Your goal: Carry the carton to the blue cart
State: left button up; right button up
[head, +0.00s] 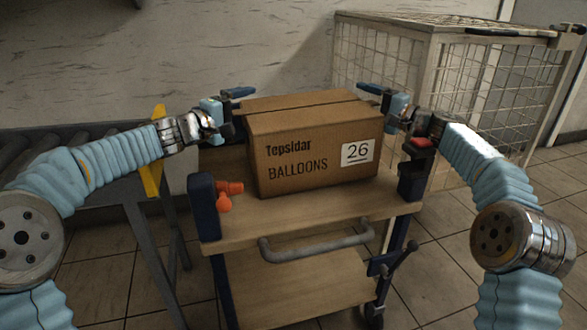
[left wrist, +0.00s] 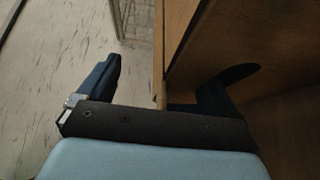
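The brown carton (head: 312,150), printed "Tepsidar BALLOONS" with a white "26" label, sits upright and closed on the wooden top of the cart with dark blue posts (head: 272,220). My left gripper (head: 234,106) is at its left side, near the upper rear edge. In the left wrist view the fingers (left wrist: 155,95) are wide apart. One is clear of the carton (left wrist: 200,55); the other reaches its side at a dark hand hole, and its tip is partly hidden. My right gripper (head: 384,97) is at the upper right side, fingers apart; its contact with the carton is unclear.
A wire mesh cage (head: 440,80) stands behind to the right. A grey conveyor (head: 90,140) with a yellow-edged frame is at the left. Orange fittings (head: 228,193) lie at the cart's left front. A grey handle (head: 315,246) spans the cart front. Tiled floor is open at right.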

pick_arm(q)
jog(key=shift+f, duration=0.2)
pick_arm(e)
notch_tip(320, 180, down, 4)
jog(key=shift+w+a+r, duration=0.1)
jog(key=shift+w+r, duration=0.05)
jog(key=shift+r, duration=0.1)
pick_arm(q)
jog(key=v, duration=0.8)
jog(key=shift+r, duration=0.2)
pick_arm(e)
jog(key=s+d+r, duration=0.3)
jog(key=s+d, duration=0.2)
jog(key=d, duration=0.1)
jog(key=shift+s+d, duration=0.2)
jog(key=shift+s, duration=0.1)
